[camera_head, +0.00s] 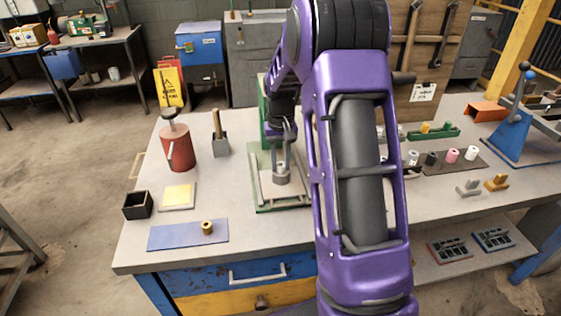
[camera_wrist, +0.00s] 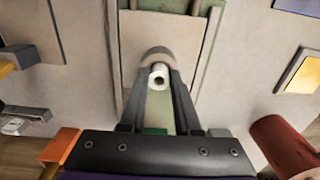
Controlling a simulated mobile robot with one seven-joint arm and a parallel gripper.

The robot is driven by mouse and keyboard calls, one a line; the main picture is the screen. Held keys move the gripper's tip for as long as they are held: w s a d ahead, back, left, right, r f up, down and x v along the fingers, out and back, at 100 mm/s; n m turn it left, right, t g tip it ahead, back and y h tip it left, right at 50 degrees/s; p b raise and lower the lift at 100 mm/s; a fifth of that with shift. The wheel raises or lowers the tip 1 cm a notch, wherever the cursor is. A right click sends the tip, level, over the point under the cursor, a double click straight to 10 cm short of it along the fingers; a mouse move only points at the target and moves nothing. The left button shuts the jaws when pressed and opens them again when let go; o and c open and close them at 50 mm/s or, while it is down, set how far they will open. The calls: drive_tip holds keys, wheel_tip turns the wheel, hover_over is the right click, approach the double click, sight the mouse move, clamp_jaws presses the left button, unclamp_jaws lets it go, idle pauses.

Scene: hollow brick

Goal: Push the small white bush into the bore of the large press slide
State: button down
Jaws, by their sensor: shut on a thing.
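The small white bush (camera_wrist: 159,71) shows in the wrist view between my fingertips, with its hole facing the camera. My gripper (camera_wrist: 158,83) is shut on it. In the head view my gripper (camera_head: 280,158) points down over the green press base, and the bush is small and partly covered by the fingers. The large press slide, a grey round piece (camera_head: 282,178), stands on the press base right below the fingers. Its grey rim (camera_wrist: 158,53) shows behind the bush in the wrist view. I cannot tell whether the bush has entered the bore.
A red can (camera_head: 178,150), a wood-handled tool (camera_head: 219,140), a yellow pad (camera_head: 178,194), a black box (camera_head: 137,206) and a blue mat (camera_head: 175,236) with a brass bush (camera_head: 207,227) lie left. Several bushes stand on a dark mat (camera_head: 438,165) right. My arm hides the middle.

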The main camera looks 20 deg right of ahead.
drive_tip(key=shift+f, duration=0.25)
drive_tip(key=c, duration=0.5)
unclamp_jaws()
drive_tip(key=shift+c, duration=0.2)
drive_tip(key=shift+s, duration=0.1)
drive_tip(key=shift+s+d+f, duration=0.1)
drive_tip(key=shift+d, duration=0.1)
wheel_tip(320, 180, up, 18)
drive_tip(key=p, duration=0.1)
drive_tip(key=shift+w+a, duration=0.2)
drive_tip(key=shift+a, duration=0.2)
